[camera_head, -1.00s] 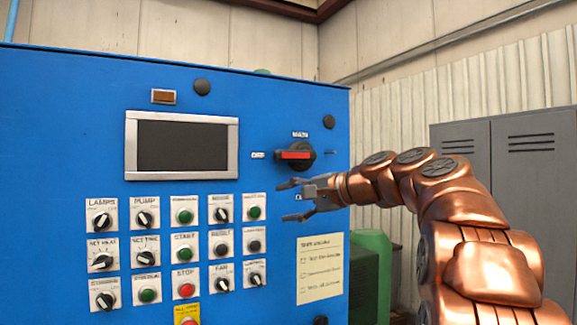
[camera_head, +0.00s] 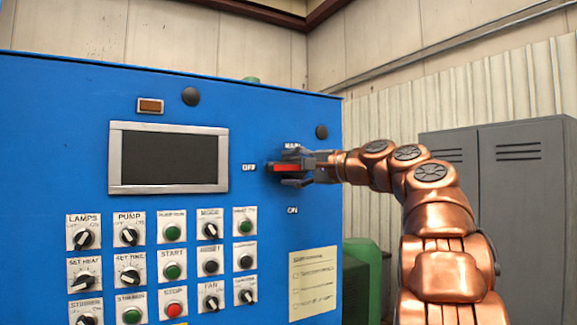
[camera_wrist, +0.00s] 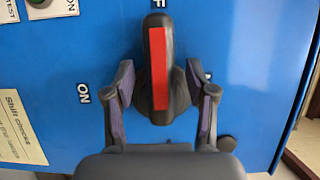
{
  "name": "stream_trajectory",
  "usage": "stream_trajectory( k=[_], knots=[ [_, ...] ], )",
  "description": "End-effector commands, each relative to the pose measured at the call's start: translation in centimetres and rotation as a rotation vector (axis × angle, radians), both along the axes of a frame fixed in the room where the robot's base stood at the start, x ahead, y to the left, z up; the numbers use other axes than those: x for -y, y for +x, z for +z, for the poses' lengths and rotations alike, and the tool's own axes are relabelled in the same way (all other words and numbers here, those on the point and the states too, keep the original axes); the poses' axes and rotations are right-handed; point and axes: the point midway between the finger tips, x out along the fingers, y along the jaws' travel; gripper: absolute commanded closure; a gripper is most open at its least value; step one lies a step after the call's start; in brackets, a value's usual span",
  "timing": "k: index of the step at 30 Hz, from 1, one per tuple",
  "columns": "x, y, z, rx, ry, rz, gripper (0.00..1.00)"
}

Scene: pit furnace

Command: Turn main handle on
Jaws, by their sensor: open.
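The main handle (camera_head: 281,168) is a black rotary knob with a red bar on the blue cabinet. The bar lies horizontal and points to the OFF label (camera_head: 249,167); the ON label (camera_head: 292,210) is below it. In the wrist view the handle (camera_wrist: 158,60) stands between the two fingers. My gripper (camera_head: 292,168) is open around the handle, one finger above it and one below. The wrist view shows my gripper (camera_wrist: 158,83) with blue gaps between each finger and the handle. The gripper covers part of the knob in the head view.
Rows of labelled knobs and buttons (camera_head: 172,265) fill the cabinet front at lower left, under a dark screen (camera_head: 168,158). A paper note (camera_head: 313,283) is below the handle. Grey lockers (camera_head: 520,180) stand behind my arm at the right.

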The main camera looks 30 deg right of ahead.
Motion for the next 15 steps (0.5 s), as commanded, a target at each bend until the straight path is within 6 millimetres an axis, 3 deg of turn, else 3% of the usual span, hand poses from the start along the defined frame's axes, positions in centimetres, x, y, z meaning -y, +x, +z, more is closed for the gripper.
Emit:
stream_trajectory(
  k=[13, 15],
  knots=[
    [-0.21, 1.09, -0.01, 0.000, -0.001, -0.003, 0.44],
    [-0.22, 1.08, -0.01, 0.000, -0.001, -0.003, 0.49]
  ],
)
